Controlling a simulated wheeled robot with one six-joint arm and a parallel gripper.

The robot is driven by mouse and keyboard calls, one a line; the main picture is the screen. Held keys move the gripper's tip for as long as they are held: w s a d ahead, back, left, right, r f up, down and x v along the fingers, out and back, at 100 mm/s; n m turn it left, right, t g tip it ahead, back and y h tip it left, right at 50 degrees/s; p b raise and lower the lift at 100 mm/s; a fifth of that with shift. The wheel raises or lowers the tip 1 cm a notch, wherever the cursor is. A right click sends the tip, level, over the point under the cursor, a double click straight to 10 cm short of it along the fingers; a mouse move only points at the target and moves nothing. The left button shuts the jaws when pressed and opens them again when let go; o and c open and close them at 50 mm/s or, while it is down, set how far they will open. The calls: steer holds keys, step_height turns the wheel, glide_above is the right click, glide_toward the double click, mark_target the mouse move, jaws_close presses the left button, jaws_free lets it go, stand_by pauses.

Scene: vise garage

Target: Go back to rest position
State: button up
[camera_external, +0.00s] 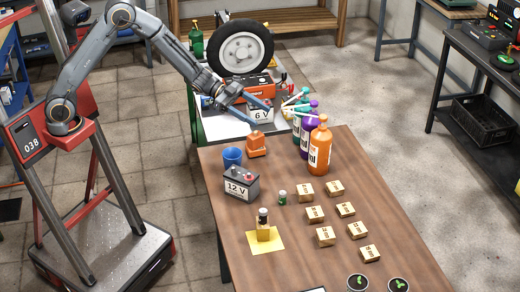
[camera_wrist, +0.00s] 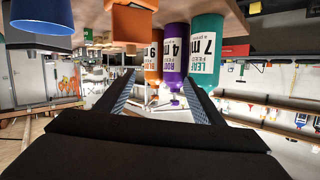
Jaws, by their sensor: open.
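My gripper (camera_external: 262,115) is at the end of my outstretched arm, with its two blue fingers spread beside the 6 V battery (camera_external: 261,114) in the external view. I cannot tell the exact depth between them. In the wrist view my gripper (camera_wrist: 159,80) is open, with no object between its fingers. That view is upside down. It shows an orange bottle (camera_wrist: 152,62), a purple bottle (camera_wrist: 174,42) and a teal bottle (camera_wrist: 207,50) beyond the fingers.
The wooden table (camera_external: 222,210) bears a blue cup (camera_external: 232,157), an orange object (camera_external: 256,144), a 12 V battery (camera_external: 240,185) and several wooden blocks (camera_external: 315,214). A wheel (camera_external: 241,48) stands behind. Floor (camera_external: 150,145) is clear between my base and the table.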

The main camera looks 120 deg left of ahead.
steer(key=s+d+f+n+g+y, duration=0.1)
steer(key=s+d+f+g, duration=0.15)
steer(key=d, duration=0.75)
steer(key=s+d+f+n+g+y, duration=0.1)
steer(key=s+d+g, duration=0.25)
steer(key=d, duration=0.65)
steer(key=s+d+f+g+h, duration=0.1)
steer(key=s+d+g, duration=0.3)
steer(key=s+d, duration=0.6)
steer(key=s+d+f+g+h, duration=0.1)
steer(key=s+d+g, duration=0.3)
steer(key=s+d, duration=0.6)
steer(key=s+f, duration=0.1)
steer(key=s, duration=0.3)
steer(key=shift+s+d+m+g+p, duration=0.2)
steer(key=shift+s+m+g+p, duration=0.1)
steer(key=shift+s+p, duration=0.1)
